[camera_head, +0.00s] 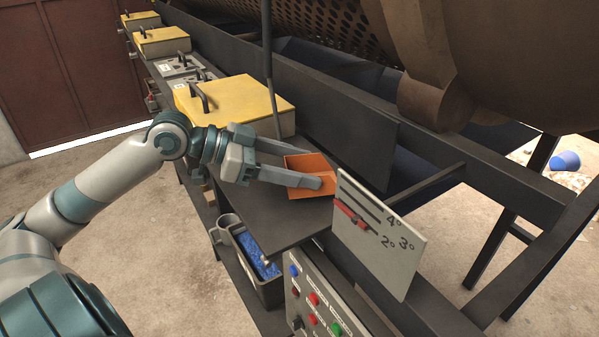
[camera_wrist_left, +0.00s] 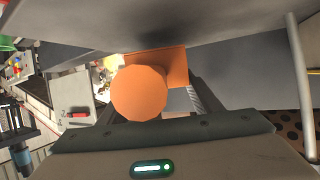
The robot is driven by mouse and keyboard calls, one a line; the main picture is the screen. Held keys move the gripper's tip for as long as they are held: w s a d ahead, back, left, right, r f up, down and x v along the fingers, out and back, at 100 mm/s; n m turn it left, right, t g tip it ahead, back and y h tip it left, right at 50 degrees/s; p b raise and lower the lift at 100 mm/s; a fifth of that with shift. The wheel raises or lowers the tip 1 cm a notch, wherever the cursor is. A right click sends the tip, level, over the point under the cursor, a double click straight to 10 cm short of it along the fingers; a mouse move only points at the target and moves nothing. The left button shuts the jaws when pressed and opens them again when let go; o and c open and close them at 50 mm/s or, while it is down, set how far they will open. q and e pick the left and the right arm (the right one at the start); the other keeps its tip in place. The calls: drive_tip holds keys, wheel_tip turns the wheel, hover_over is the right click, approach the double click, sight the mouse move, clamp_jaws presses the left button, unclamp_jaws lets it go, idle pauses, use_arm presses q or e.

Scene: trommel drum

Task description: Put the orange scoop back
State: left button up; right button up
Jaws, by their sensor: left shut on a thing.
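The orange scoop (camera_head: 311,163) is in the grip of my left gripper (camera_head: 300,168), above the dark shelf top (camera_head: 285,222). In the head view, one finger passes in front of the scoop. In the left wrist view, the scoop's round orange end (camera_wrist_left: 138,93) faces the camera, and its flat orange part (camera_wrist_left: 172,64) shows behind it. I cannot tell whether the scoop touches the shelf. My right gripper is not in view.
A yellow-lidded box (camera_head: 235,100) stands behind the gripper. A tilted scale plate (camera_head: 378,237) stands close to the right. Below the shelf edge are a grey ring-shaped holder (camera_head: 227,222), a black bin (camera_head: 270,290) with blue material, and a button panel (camera_head: 318,305). A thin post (camera_head: 268,60) rises behind.

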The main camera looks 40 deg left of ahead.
use_arm(q)
drive_tip(key=shift+f+p, duration=0.4)
drive_tip(key=shift+f, duration=0.7)
drive_tip(key=shift+f, duration=0.2)
drive_tip(key=o, duration=1.1)
drive_tip(key=shift+o, duration=0.2)
drive_tip(key=shift+r, duration=0.1)
